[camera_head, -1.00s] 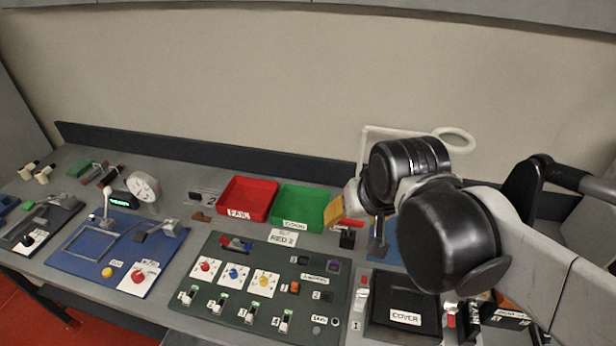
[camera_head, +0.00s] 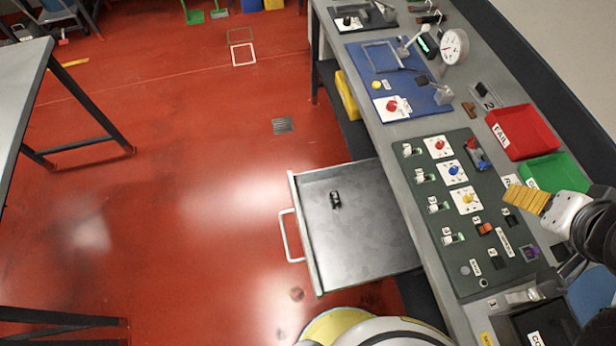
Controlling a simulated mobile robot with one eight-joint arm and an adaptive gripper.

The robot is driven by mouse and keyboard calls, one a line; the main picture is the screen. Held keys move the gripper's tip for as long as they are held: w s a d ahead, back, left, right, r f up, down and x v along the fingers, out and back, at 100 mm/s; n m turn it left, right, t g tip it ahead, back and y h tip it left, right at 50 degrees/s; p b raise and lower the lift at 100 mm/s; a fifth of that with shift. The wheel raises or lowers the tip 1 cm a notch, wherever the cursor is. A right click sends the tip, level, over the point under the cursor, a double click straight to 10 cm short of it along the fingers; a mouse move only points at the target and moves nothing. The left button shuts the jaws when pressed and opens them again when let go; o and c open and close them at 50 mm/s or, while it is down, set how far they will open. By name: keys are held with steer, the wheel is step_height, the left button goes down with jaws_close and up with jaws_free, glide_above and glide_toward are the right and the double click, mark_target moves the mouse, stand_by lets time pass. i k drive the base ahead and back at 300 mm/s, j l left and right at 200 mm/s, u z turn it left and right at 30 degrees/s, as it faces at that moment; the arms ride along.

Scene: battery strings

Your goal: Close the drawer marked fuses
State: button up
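A grey metal drawer (camera_head: 355,255) stands pulled out from under the bench, toward the left of the picture. Its pale bar handle (camera_head: 287,236) is on the left-hand front edge. No marking can be read on the drawer from this angle. A small dark object (camera_head: 335,200) lies inside it. My gripper (camera_head: 526,199) is at the right edge, above the bench top and well away from the drawer. A ridged yellow-orange part shows at its end; I cannot tell whether the fingers are open or shut.
The bench top holds a dark green switch panel (camera_head: 455,271), a blue board (camera_head: 392,88), a red FAIL tray (camera_head: 522,132) and a green tray (camera_head: 552,174). Open red floor (camera_head: 190,210) lies left of the drawer. Another table (camera_head: 20,85) stands far left.

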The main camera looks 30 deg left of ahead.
mark_target(368, 240)
steer(key=j+u, duration=0.1)
steer(key=u, duration=0.3)
steer(key=j+u, duration=0.15)
steer(key=u, duration=0.2)
steer(key=j+u, duration=0.1)
steer(key=u, duration=0.3)
steer(key=j+u, duration=0.15)
steer(key=u, duration=0.25)
steer(key=k+j, duration=0.3)
steer(key=k, duration=0.2)
